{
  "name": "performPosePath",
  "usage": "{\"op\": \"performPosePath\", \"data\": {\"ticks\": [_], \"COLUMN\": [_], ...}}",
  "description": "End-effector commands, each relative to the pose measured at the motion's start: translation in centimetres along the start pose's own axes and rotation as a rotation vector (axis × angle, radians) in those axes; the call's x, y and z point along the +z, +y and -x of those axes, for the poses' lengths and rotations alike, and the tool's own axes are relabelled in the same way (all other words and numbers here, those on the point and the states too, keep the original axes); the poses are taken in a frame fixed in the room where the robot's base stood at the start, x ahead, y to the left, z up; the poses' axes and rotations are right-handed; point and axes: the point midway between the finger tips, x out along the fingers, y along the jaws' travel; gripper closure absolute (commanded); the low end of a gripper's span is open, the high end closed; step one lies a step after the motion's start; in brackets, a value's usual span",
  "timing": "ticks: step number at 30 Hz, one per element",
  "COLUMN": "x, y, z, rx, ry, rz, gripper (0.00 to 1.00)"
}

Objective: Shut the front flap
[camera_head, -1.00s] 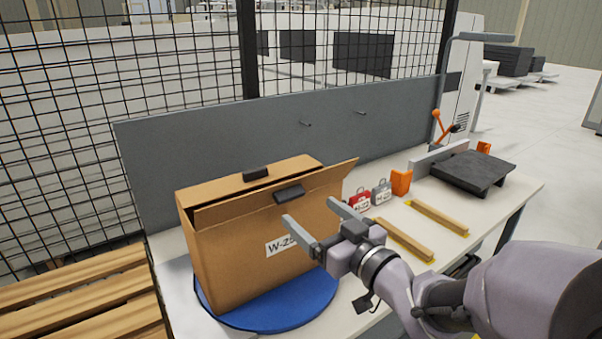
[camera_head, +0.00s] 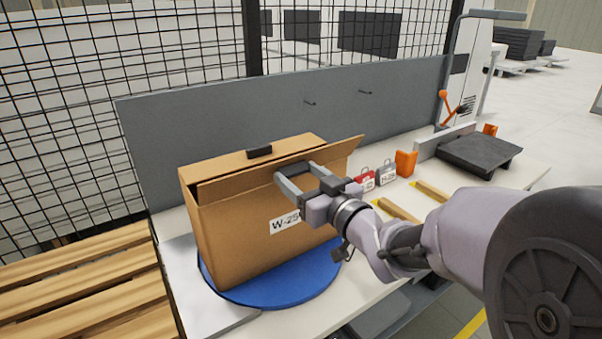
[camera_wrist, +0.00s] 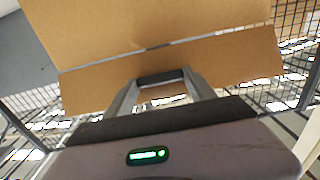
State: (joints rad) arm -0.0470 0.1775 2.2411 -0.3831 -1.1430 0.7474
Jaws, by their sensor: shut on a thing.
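A tall brown cardboard box (camera_head: 245,235) labelled W-25 stands upright on a blue round turntable (camera_head: 290,292). Its front flap (camera_head: 335,154) tilts outward from the top front edge, with a gap between it and the box top. A black handle on the flap lies between my fingers; it shows in the wrist view (camera_wrist: 161,77). My gripper (camera_head: 294,174) is shut on this flap handle. The flap also shows as a brown strip in the wrist view (camera_wrist: 240,58). A second black handle (camera_head: 259,152) sits on the back flap, which lies over the top.
A grey panel (camera_head: 300,110) stands behind the box. Red and grey tags (camera_head: 386,172), an orange block (camera_head: 406,163), wooden strips (camera_head: 397,210) and a black plate (camera_head: 480,155) lie to the right. A wooden pallet (camera_head: 80,285) is at the left.

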Motion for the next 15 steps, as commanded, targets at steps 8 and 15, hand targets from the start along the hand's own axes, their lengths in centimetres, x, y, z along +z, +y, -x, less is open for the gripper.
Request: {"op": "performPosePath", "data": {"ticks": [8,15], "x": [-0.1,-1.2], "y": [0.0,0.0], "z": [0.0,-0.3], "rx": [0.0,0.0], "ry": [-0.003,-0.066], "rz": [0.0,-0.003], "gripper": [1.0,1.0]}}
